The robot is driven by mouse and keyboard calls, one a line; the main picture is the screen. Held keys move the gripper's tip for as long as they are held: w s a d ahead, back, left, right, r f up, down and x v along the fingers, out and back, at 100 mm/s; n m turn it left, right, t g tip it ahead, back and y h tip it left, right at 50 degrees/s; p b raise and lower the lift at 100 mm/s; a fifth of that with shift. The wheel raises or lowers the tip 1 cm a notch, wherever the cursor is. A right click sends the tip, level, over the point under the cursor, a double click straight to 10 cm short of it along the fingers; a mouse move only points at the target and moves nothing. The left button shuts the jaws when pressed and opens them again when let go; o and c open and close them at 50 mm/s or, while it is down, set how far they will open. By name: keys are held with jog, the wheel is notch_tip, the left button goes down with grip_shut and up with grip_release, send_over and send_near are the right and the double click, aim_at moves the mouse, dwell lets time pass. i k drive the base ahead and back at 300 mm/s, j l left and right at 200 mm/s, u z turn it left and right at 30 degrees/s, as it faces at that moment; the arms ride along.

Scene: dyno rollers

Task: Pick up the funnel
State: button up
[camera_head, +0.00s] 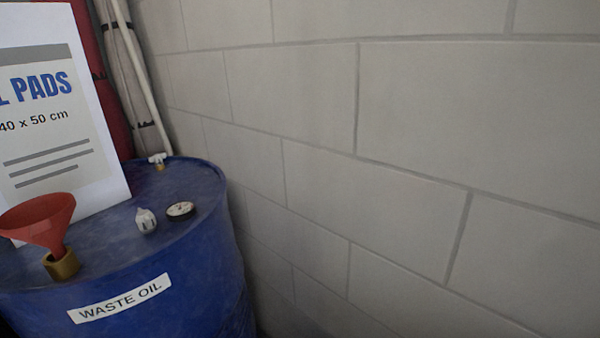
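A red funnel (40,219) stands upright at the left edge of the head camera view, its wide mouth facing up. Its spout goes down into a brass-coloured fitting (62,265) on top of a blue drum (190,300) labelled "WASTE OIL". The funnel's left rim touches the picture's edge, and the lower end of its spout is hidden inside the fitting. My gripper does not show in this view.
A white box or sign (50,120) reading "PADS" stands on the drum behind the funnel. A small white-grey fitting (146,220) and a round gauge (181,210) are right of the funnel. A white tap (158,159) is at the back. A grey block wall (420,150) fills the right.

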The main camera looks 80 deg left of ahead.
aim_at(39, 220)
jog(key=k+l+u, duration=0.1)
jog(key=u, duration=3.1)
jog(key=j, duration=0.15)
